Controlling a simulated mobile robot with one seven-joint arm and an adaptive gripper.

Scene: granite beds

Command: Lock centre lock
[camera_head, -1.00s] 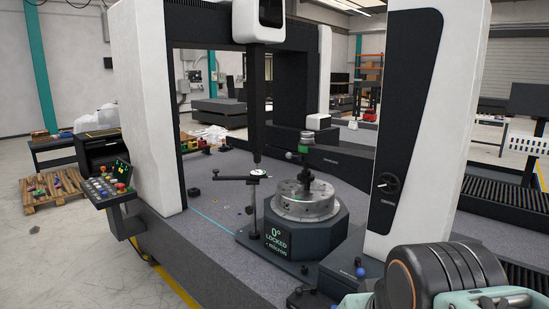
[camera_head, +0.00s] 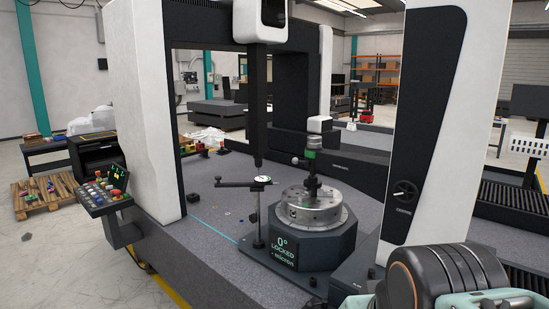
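A round metal turntable (camera_head: 311,213) sits on a dark octagonal base (camera_head: 325,247). The base's front face has a display (camera_head: 283,250) reading "0° LOCKED" with "micron" below. An upright post (camera_head: 312,170) with a green band and a small ball handle (camera_head: 295,160) stands on the turntable. A dial gauge (camera_head: 261,180) on a stand reaches in from the left. My arm's dark rounded joint (camera_head: 440,280) with an orange ring fills the lower right, apart from the turntable. My gripper's fingers are not visible.
A white-and-black gantry frames the granite bed (camera_head: 212,235), with columns on the left (camera_head: 138,110) and right (camera_head: 430,120). Its spindle (camera_head: 258,115) hangs behind the gauge. A control panel (camera_head: 103,190) projects at the left. Small loose parts lie on the otherwise clear left bed.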

